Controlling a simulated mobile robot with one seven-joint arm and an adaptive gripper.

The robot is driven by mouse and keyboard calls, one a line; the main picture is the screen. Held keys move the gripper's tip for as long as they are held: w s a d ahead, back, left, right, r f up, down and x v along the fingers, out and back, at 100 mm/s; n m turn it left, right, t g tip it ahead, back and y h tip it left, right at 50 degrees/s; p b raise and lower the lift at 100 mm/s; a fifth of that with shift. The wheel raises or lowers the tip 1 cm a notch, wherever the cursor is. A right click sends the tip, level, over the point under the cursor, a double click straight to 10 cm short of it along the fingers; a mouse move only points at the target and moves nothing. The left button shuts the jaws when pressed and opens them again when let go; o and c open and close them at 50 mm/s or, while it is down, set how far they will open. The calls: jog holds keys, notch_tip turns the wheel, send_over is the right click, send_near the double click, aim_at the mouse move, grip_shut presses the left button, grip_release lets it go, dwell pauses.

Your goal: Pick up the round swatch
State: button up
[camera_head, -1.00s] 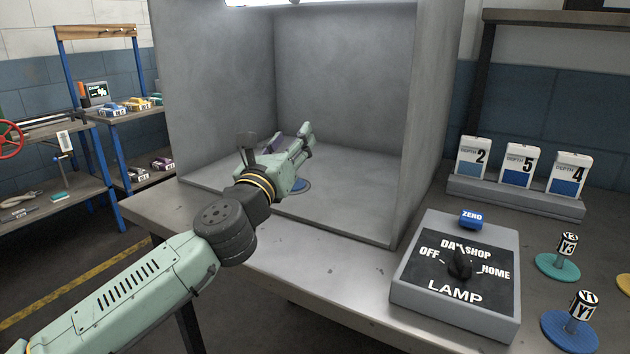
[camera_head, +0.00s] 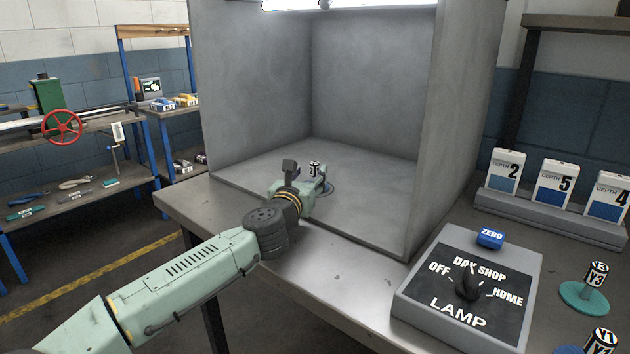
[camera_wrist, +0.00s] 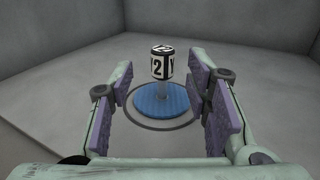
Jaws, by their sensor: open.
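The round swatch (camera_wrist: 158,104) is a blue disc with an upright stem and a black-and-white knob (camera_wrist: 161,64) marked with a 2. It stands on the floor of the grey booth, inside a thin ring mark. In the head view its knob (camera_head: 314,169) shows beyond my gripper (camera_head: 318,188), which hides part of the disc. The swatch is between and a little ahead of the fingers, apparently untouched.
Grey booth walls (camera_head: 365,80) close in the back and sides. At the right stand a lamp switch box (camera_head: 465,290), a blue ZERO block (camera_head: 490,238), a rack of depth cards (camera_head: 552,205) and another swatch (camera_head: 585,295). Shelves with tools are at the left.

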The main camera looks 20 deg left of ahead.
aim_at(313, 170)
jog(key=w+p, duration=0.1)
jog(key=w, duration=0.3)
jog(key=shift+w, duration=0.3)
grip_shut()
dwell(0.3)
